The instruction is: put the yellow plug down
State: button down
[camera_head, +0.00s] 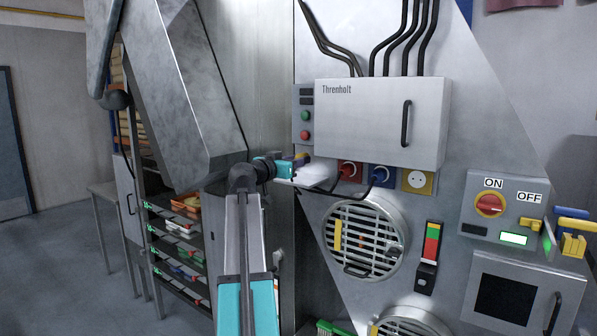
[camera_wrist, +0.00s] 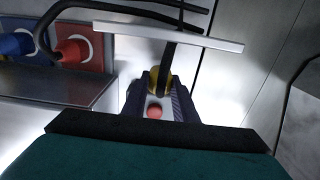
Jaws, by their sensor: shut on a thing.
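The yellow plug (camera_wrist: 159,82) is between the fingers of my gripper (camera_wrist: 160,100) in the wrist view, with a black cable running from it. The fingers hide much of its body. In the head view my gripper (camera_head: 302,166) is raised left of the socket row, in front of the grey machine; the plug is small and mostly hidden there. The yellow socket (camera_head: 417,182) is empty, at the right end of the row and away from my gripper.
A red plug (camera_head: 348,171) and a blue plug (camera_head: 380,175) sit in their sockets. The grey Threnholt box (camera_head: 365,115) stands out above. A round vent grille (camera_head: 362,240) lies below. A rack with several trays (camera_head: 180,225) stands left; open floor lies beyond it.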

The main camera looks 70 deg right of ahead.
aim_at(299, 179)
notch_tip(299, 179, down, 2)
jog(key=shift+f+p, duration=0.2)
jog(key=shift+p, duration=0.35)
jog(key=shift+d+f+p, duration=0.2)
jog(key=shift+f+p, duration=0.25)
jog(key=shift+f, duration=0.05)
jog(key=shift+f+b, duration=0.7)
jog(key=shift+b, duration=0.4)
jog(key=c, duration=1.4)
grip_release()
jog(key=shift+r+p, duration=0.35)
jog(key=shift+p, duration=0.15)
jog(key=shift+r+p, duration=0.35)
jog(key=shift+p, duration=0.25)
